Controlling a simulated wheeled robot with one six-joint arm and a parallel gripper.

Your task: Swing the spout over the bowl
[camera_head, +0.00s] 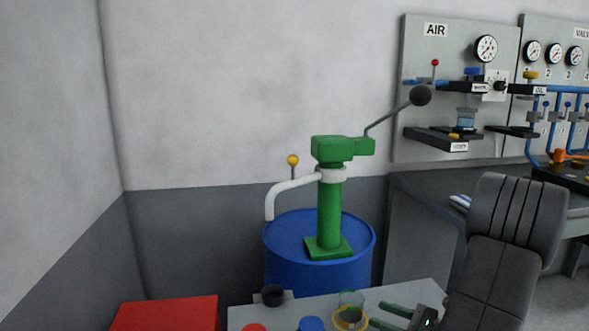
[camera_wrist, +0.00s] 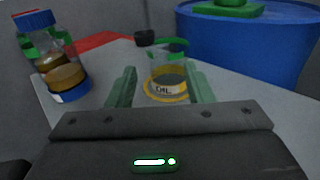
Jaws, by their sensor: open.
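The white spout (camera_head: 290,186) curves left from the green hand pump (camera_head: 329,215), with its end pointing down near the blue drum's left rim. A yellow knob (camera_head: 293,160) stands on a short stem on the spout. A small black vessel (camera_head: 272,296), which looks like the bowl, sits at the table's back edge; it also shows in the wrist view (camera_wrist: 146,38). In the picture it lies below the spout's end; I cannot tell whether it is directly underneath. My gripper (camera_head: 376,314) is open, low over the table, away from the spout. Its fingers also show in the wrist view (camera_wrist: 160,76).
A clear jar (camera_wrist: 166,75) with a label and yellow ring stands in front of my fingers. The blue drum (camera_head: 320,275) stands behind the table (camera_head: 400,297). A red surface (camera_head: 165,313) lies left.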

